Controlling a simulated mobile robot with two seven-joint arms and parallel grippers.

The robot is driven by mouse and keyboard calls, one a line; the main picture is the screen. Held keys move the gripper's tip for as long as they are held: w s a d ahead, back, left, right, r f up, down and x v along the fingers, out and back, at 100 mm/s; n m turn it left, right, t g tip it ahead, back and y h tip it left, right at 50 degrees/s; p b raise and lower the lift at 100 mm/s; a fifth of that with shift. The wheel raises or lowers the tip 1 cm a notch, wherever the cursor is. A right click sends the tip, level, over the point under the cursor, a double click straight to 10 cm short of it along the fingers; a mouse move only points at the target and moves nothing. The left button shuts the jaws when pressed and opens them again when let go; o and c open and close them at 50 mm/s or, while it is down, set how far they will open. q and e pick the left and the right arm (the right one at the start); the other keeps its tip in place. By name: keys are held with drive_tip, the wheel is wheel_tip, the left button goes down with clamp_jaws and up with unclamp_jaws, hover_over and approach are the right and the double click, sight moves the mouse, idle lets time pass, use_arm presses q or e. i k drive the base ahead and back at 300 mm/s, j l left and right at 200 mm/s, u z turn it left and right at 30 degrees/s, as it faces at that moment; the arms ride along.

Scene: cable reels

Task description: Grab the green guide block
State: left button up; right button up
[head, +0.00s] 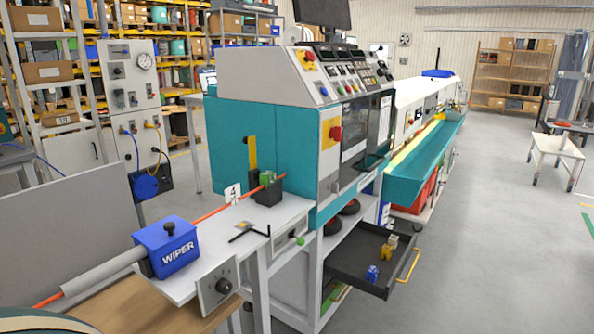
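A small green block (267,177) sits in a black holder (268,194) on the grey machine table, against the teal machine housing. An orange cable (213,211) runs up to it from the left; whether it passes through the block is too small to tell. An open dark drawer (349,266) below the machine holds a blue block (373,273) and yellowish blocks (388,246). I see no green block in the drawer. Neither of my grippers shows in the head view.
A blue wiper box (170,246) stands on the table's left part. A black T-handled tool (249,231) lies in front of the holder. The drawer, with its yellow handle (408,265), sticks out over the floor.

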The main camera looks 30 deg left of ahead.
sight(269, 177)
drive_tip(key=i+u, duration=0.25)
drive_tip(key=i, duration=0.2)
drive_tip(key=i+l+u, duration=0.3)
drive_tip(key=i, duration=0.15)
drive_tip(key=i+l+u, duration=0.1)
drive_tip(key=i+u, duration=0.15)
drive_tip(key=i, duration=0.15)
